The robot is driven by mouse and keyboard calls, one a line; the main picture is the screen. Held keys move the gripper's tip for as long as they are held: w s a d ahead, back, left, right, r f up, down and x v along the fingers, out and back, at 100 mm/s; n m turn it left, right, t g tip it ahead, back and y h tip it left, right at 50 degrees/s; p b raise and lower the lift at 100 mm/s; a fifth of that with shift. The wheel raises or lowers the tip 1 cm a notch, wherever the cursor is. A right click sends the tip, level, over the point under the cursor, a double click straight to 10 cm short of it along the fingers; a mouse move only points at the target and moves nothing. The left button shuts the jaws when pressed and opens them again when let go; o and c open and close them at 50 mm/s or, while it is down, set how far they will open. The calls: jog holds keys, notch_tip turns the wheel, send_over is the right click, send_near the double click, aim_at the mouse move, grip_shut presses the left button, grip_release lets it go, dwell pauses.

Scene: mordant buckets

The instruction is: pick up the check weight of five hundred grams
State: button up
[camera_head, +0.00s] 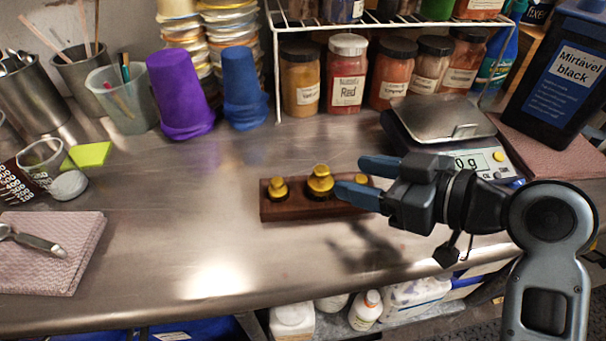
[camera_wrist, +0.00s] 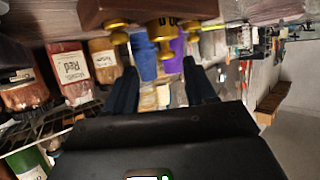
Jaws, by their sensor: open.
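A dark wooden block (camera_head: 290,212) on the steel bench holds three brass knobbed weights. The largest weight (camera_head: 320,181) is in the middle, a smaller weight (camera_head: 278,188) is at left, and another (camera_head: 362,179) at right is partly hidden by my fingers. In the wrist view the scene is upside down; the middle weight (camera_wrist: 162,36) shows dark marks, but I cannot read which is five hundred grams. My gripper (camera_head: 356,178) is open and empty at the block's right, fingers pointing left toward the middle weight. Its fingers also show in the wrist view (camera_wrist: 160,72), apart from the weights.
A scale (camera_head: 455,140) stands behind my gripper at right, beside a black container (camera_head: 560,85). A wire rack (camera_head: 278,60) with jars is behind the block. Purple cups (camera_head: 182,95) and blue cups (camera_head: 242,90) stand back left.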

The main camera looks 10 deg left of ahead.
aim_at(321, 169)
jog(key=x, duration=0.4)
jog(key=p+x, duration=0.1)
jog(key=x, duration=0.1)
jog(key=shift+s+a+r, duration=0.15)
jog(key=shift+s+a, duration=0.15)
jog(key=shift+a, duration=0.05)
jog(key=shift+w+a+f, duration=0.25)
jog(key=shift+w+a, duration=0.05)
jog(key=shift+a, duration=0.15)
jog(key=shift+c, duration=0.3)
grip_shut()
